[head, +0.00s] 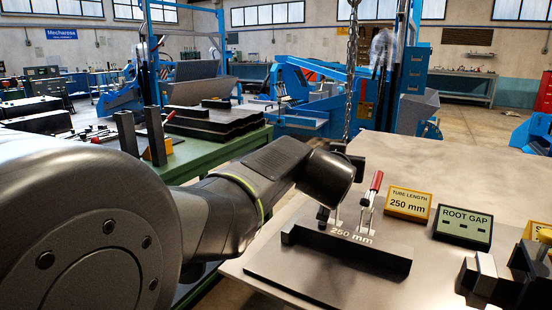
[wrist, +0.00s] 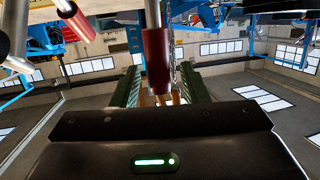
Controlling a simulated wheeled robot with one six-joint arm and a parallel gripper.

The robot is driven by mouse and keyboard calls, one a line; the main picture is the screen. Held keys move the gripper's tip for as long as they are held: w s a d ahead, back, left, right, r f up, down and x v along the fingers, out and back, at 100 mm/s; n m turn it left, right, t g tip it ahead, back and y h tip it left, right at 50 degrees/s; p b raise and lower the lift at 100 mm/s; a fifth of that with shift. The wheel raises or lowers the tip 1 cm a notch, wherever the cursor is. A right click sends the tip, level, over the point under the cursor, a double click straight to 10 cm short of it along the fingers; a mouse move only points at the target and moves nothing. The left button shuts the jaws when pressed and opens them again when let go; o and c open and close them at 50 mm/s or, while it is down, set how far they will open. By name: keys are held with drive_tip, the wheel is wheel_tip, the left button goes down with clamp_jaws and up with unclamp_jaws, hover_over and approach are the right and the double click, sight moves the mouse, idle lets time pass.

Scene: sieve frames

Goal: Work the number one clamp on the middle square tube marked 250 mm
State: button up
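A dark bar marked 250 mm (head: 345,252) lies on a plate on the table in the head view. Toggle clamps with bright metal parts stand on it; one red clamp handle (head: 376,181) rises just right of my wrist. In the wrist view one red handle (wrist: 157,60) points between the two green-edged fingers of my gripper (wrist: 162,78), with gaps visible on both sides. A second red handle (wrist: 75,16) is at upper left. My gripper is open. My wrist hides its fingers and part of the clamps in the head view. No clamp number is readable.
A yellow sign reading TUBE LENGTH 250 mm (head: 408,203) and a green ROOT GAP sign (head: 463,226) stand right of the bar. A metal fixture (head: 482,272) is at lower right. A chain (head: 350,75) hangs behind the clamps. The table's back right is bare.

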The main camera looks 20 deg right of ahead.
drive_tip(key=p+v, duration=0.3)
drive_tip(key=v, duration=1)
drive_tip(key=shift+s+a, duration=0.25)
drive_tip(key=shift+r, duration=0.1)
drive_tip(key=shift+b+x, duration=1.5)
drive_tip(key=shift+x, duration=5.4)
